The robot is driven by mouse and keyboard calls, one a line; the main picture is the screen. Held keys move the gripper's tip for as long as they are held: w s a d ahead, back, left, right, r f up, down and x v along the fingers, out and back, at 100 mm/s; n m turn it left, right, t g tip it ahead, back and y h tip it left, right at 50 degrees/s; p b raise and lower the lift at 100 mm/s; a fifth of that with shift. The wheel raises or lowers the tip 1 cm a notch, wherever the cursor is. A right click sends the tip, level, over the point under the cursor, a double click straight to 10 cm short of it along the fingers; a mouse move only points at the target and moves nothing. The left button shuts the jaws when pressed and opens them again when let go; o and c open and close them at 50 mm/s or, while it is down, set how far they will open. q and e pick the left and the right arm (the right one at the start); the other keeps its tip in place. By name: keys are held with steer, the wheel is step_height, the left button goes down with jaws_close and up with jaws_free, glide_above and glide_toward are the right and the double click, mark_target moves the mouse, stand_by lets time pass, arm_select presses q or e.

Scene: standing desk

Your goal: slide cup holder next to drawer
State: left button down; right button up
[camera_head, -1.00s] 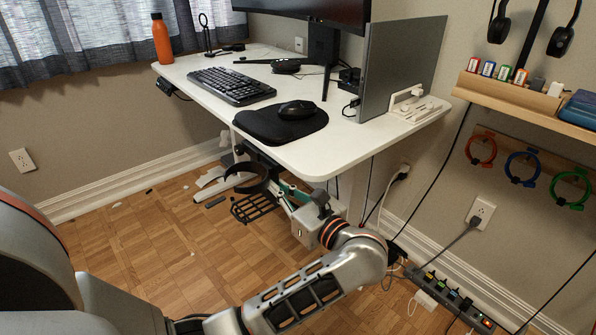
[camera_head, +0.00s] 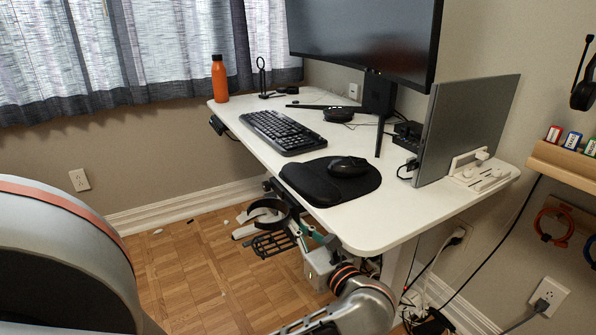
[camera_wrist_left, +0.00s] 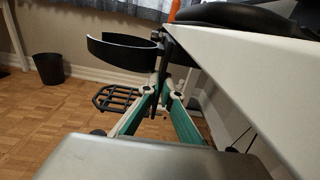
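The cup holder (camera_head: 266,213) is a black ring with a slotted lower basket (camera_head: 272,244), hanging at the desk's near long edge. In the left wrist view its ring (camera_wrist_left: 122,52) is at upper left, with the basket (camera_wrist_left: 115,98) below and a dark upright stem. My left gripper (camera_head: 303,232) is low beside the holder; in the wrist view its teal fingers (camera_wrist_left: 160,92) are apart, one on either side of the stem. Contact with the stem is unclear. I cannot make out a drawer. My right gripper is not in view.
The white desk (camera_head: 355,225) carries a keyboard (camera_head: 283,132), a mouse on a black pad (camera_head: 315,183), a monitor, a laptop (camera_head: 468,130) and an orange bottle (camera_head: 219,80). A small dark unit (camera_head: 217,125) sits under the far left edge. A bin (camera_wrist_left: 48,69) stands on the floor.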

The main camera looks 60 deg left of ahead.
arm_select(q)
steer(key=shift+f, duration=0.15)
steer(key=c, duration=2.3)
jaws_free()
steer(key=shift+d, duration=0.1)
